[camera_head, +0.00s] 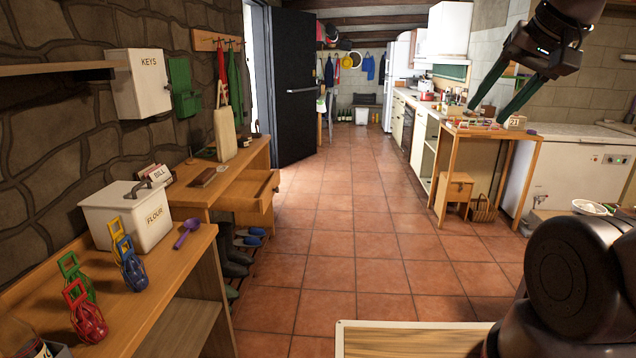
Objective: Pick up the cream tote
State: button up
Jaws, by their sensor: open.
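The cream tote (225,136) is on the left side of the head view, by the stone wall. Its strap rises toward the hooks of a wooden rack (205,40), beside a red cloth and a green cloth. Its lower end shows just above or at the wooden desk; I cannot tell whether it touches. My gripper (487,114) is at the upper right with its two green fingers apart and nothing seen between them. It is far to the right of the tote.
The desk (255,160) has an open drawer (258,192) jutting into the aisle. A small wooden table (462,134) with items appears behind my fingers. The tiled floor (350,220) is clear in the middle.

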aim_at(224, 121)
jog(key=i+l+u, duration=0.1)
jog(key=i, duration=0.75)
jog(key=i+l+u, duration=0.15)
jog(key=i, duration=0.7)
jog(key=i+l+u, duration=0.15)
jog(key=i+u, duration=0.3)
jog(key=i+l+u, duration=0.25)
jog(key=u, duration=0.25)
jog(key=i+l+u, duration=0.6)
jog(key=l+u, duration=0.3)
jog(key=i+l+u, duration=0.15)
jog(key=l+u, duration=0.25)
jog(key=l, duration=0.25)
jog(key=l+u, duration=0.4)
jog(key=l, duration=0.25)
jog(key=i+l, duration=0.05)
